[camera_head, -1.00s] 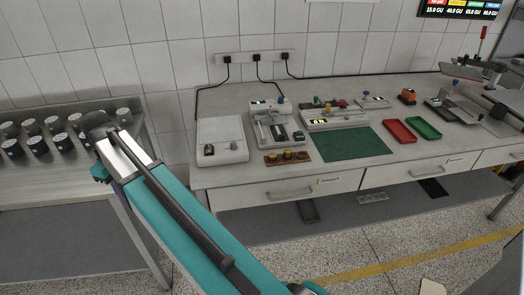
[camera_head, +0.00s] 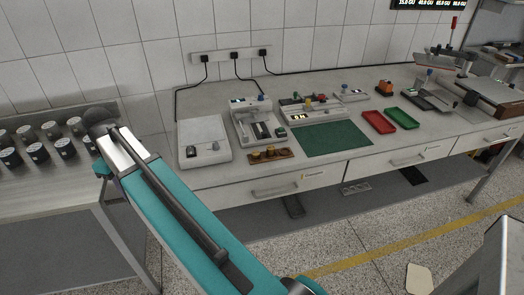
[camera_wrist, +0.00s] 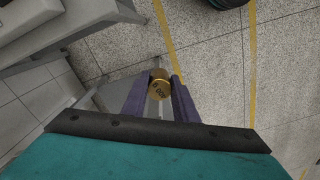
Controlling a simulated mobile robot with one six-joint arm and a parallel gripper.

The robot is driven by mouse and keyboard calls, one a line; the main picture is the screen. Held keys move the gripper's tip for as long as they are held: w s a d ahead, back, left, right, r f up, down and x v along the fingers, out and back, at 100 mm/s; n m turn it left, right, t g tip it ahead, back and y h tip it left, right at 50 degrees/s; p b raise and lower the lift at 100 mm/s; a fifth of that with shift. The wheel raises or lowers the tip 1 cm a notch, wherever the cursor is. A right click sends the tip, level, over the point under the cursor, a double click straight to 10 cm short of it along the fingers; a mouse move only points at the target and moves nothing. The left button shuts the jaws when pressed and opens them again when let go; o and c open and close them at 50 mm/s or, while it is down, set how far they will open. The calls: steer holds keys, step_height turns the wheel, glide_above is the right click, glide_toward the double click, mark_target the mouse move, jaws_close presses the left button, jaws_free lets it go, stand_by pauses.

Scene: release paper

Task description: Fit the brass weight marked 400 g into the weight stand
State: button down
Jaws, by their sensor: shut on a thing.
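In the wrist view, my gripper (camera_wrist: 160,92) is shut on a brass weight (camera_wrist: 159,86). In the head view the gripper and held weight are hidden, with only my teal arm showing. The wooden weight stand (camera_head: 268,160) lies near the bench's front edge, left of the green mat, with small brass weights on it. Its empty places are too small to tell.
The grey bench (camera_head: 225,178) also holds a white scale (camera_head: 205,136), another instrument (camera_head: 256,122), a green mat (camera_head: 320,139), a red tray (camera_head: 378,123) and a green tray (camera_head: 402,119). A shelf with several dark jars stands left.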

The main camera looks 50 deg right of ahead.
steer(key=shift+m, duration=0.9)
steer(key=s+d, duration=0.4)
steer(key=d, duration=0.4)
steer(key=s+d+p, duration=0.1)
steer(key=s+d, duration=0.4)
steer(key=d, duration=0.4)
steer(key=s+d+r, duration=0.1)
steer(key=s+d, duration=0.3)
steer(key=d, duration=0.4)
steer(key=shift+s+d+p, duration=0.35)
steer(key=shift+s, duration=0.05)
steer(key=s+d+m, duration=0.1)
steer(key=s+d, duration=0.6)
steer(key=s, duration=0.4)
steer(key=s+d+p, duration=0.1)
steer(key=s+d, duration=0.7)
steer(key=s, duration=0.3)
steer(key=shift+s+r+m+p, duration=0.3)
steer(key=shift+s+r+m, duration=0.05)
steer(key=shift+r+m, duration=0.1)
steer(key=shift+w+d, duration=0.1)
